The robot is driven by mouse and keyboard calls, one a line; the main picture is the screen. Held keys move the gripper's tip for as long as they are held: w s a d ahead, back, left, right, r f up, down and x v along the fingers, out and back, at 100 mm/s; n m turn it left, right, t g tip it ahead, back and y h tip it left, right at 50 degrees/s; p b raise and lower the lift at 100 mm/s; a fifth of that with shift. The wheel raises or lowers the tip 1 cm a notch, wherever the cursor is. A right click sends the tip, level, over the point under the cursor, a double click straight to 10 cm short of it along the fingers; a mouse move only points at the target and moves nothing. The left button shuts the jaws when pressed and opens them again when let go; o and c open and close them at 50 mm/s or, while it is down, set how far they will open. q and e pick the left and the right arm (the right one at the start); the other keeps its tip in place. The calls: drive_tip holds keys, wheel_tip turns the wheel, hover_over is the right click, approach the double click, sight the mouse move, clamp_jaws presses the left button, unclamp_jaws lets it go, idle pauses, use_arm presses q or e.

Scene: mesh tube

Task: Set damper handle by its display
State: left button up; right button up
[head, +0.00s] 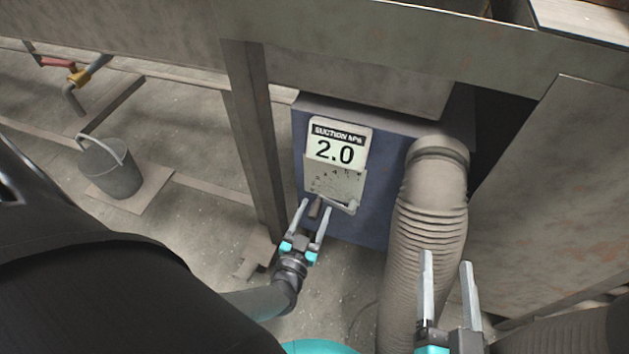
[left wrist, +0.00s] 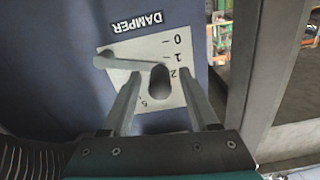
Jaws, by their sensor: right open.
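The suction display (head: 336,150) on the blue box reads 2.0. Below it is the pale damper scale plate (head: 335,180), which also shows upside down in the left wrist view (left wrist: 115,70). The damper handle is a grey lever (left wrist: 128,60) with a dark knob (left wrist: 160,84); the knob also shows in the head view (head: 315,208). The knob lies near the scale's 2 and hides part of the plate. My left gripper (head: 315,207) is open, with one finger on each side of the knob and visible gaps in the left wrist view. My right gripper (head: 447,262) is open and empty.
A ribbed grey hose (head: 425,220) runs down from the box, behind my right gripper. A metal post (head: 255,140) stands left of the blue box (head: 365,215). A bucket (head: 113,175) and a valve pipe (head: 78,77) are at far left. Open floor lies between bucket and post.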

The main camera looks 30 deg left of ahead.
use_arm(q)
clamp_jaws()
idle(0.3)
idle(1.0)
